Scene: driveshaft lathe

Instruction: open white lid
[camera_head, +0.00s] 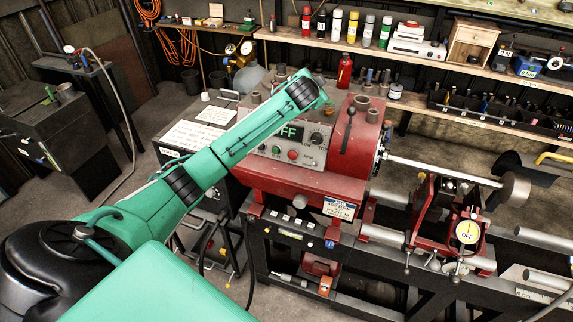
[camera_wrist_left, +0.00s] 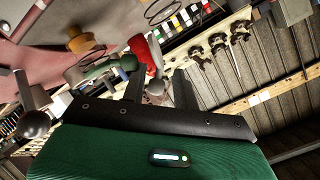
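No plainly recognisable white lid shows in either view. A white panel with printed text (camera_head: 190,137) lies on the dark cabinet left of the red lathe (camera_head: 300,180), partly behind my left arm. A pale grey dome (camera_head: 248,78) stands behind the arm; I cannot tell what it is. My left arm reaches over the lathe headstock, its gripper hidden in the head view. In the left wrist view my left gripper (camera_wrist_left: 158,88) shows two dark fingers apart, with a gap between them. A red object (camera_wrist_left: 147,52) shows beyond the fingers, apparently not held. My right gripper is not in view.
A red bottle (camera_head: 344,72) and metal cylinders stand on the headstock. The shaft (camera_head: 440,172) runs right from the chuck above the bed. A back shelf holds spray cans, a white and red device (camera_head: 415,42) and a wooden box (camera_head: 470,42). Floor shows at left.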

